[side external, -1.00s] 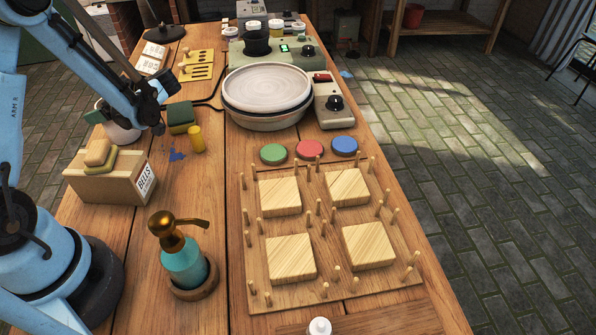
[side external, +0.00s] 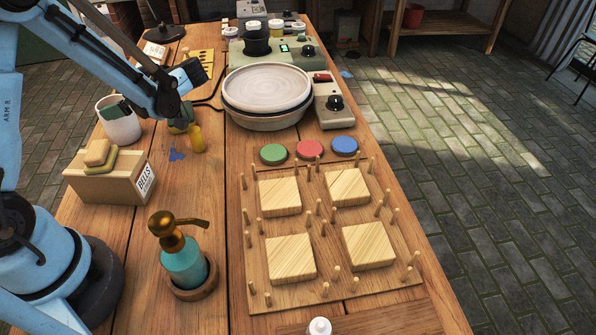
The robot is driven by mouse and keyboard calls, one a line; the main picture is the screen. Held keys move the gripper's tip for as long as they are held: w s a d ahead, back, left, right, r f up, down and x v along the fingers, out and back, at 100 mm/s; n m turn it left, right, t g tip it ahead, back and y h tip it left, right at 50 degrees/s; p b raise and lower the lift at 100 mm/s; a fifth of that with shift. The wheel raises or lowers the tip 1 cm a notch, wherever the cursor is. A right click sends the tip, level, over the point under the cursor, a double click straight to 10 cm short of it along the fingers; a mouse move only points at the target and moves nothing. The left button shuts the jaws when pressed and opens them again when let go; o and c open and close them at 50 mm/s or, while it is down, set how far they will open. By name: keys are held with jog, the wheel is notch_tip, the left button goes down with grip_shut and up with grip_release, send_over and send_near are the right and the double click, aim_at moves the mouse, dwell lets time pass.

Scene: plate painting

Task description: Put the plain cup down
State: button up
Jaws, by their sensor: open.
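A white cup (side external: 121,128) without visible decoration stands upright on the table at the left, behind the cardboard box. Something dark green shows at its mouth. I cannot tell whether this is the plain cup. My gripper (side external: 183,120) is to the right of this cup and apart from it, low over the table by the green block and the yellow cylinder (side external: 198,142). It is open, with no cup visible in it. The fingers are small and dark here, and they partly hide the green block.
A cardboard box (side external: 100,188) with sponges and a teal pump bottle (side external: 184,268) stand at the left. A round wheel (side external: 266,90) is at the back centre. A pegged board (side external: 328,288) with wooden squares fills the front right. Three coloured discs lie behind it.

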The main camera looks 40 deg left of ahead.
jog(key=d+r+m+t+h, duration=0.2)
jog(key=d+m+t+h, duration=0.4)
jog(key=d+m, duration=0.5)
jog(key=d+r+m+t+h, duration=0.3)
jog(key=d+m+t+h, duration=0.3)
jog(key=d+m, duration=0.5)
jog(key=shift+s+d+m+t+h, duration=0.3)
jog(key=shift+s+d, duration=0.05)
jog(key=shift+s, duration=0.05)
